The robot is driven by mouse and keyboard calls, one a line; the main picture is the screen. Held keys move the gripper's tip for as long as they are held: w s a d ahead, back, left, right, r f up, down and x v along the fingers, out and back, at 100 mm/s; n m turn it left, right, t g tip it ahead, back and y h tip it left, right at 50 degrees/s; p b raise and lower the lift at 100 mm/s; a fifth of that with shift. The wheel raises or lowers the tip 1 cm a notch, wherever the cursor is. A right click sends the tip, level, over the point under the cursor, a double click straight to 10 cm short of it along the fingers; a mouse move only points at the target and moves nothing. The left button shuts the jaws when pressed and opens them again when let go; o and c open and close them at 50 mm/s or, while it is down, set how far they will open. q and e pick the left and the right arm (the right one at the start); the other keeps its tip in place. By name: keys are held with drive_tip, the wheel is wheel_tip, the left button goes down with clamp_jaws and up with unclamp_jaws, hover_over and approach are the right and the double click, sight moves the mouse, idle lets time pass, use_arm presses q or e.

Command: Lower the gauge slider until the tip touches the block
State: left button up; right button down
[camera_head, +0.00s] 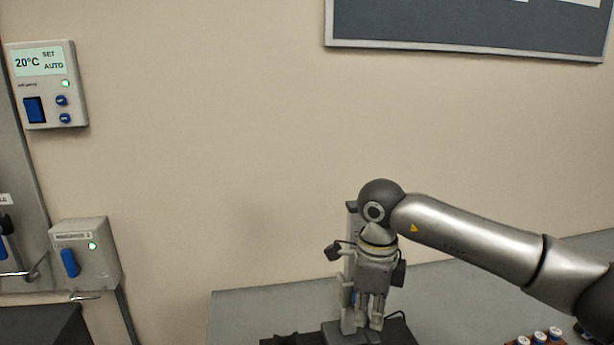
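The gauge stand (351,222) is a grey upright column on the bench, partly hidden behind my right gripper. My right gripper (368,318) points down in front of the column, with its fingertips low near the stand's foot. A small blue part shows beside the fingers, perhaps of the slider. The arm and gripper hide most of the slider. I cannot tell whether the fingers hold it. The tip and the block cannot be made out, so I cannot see whether they touch. My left gripper is out of view.
The grey bench top (250,305) is clear at its left. A dark object (290,339) lies at the bottom edge. A brown rack with white-capped vials (539,337) stands at the lower right. A thermostat (46,84) and a switch box (85,253) are on the left.

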sight(368, 325)
drive_tip(key=shift+f+b, duration=0.95)
drive_tip(key=shift+f, duration=0.5)
drive_tip(key=shift+f+b, duration=0.65)
drive_tip(key=shift+f, duration=0.1)
drive_tip(key=shift+r+p, duration=1.9)
drive_tip(key=shift+r, duration=1.65)
drive_tip(key=shift+f, duration=0.1)
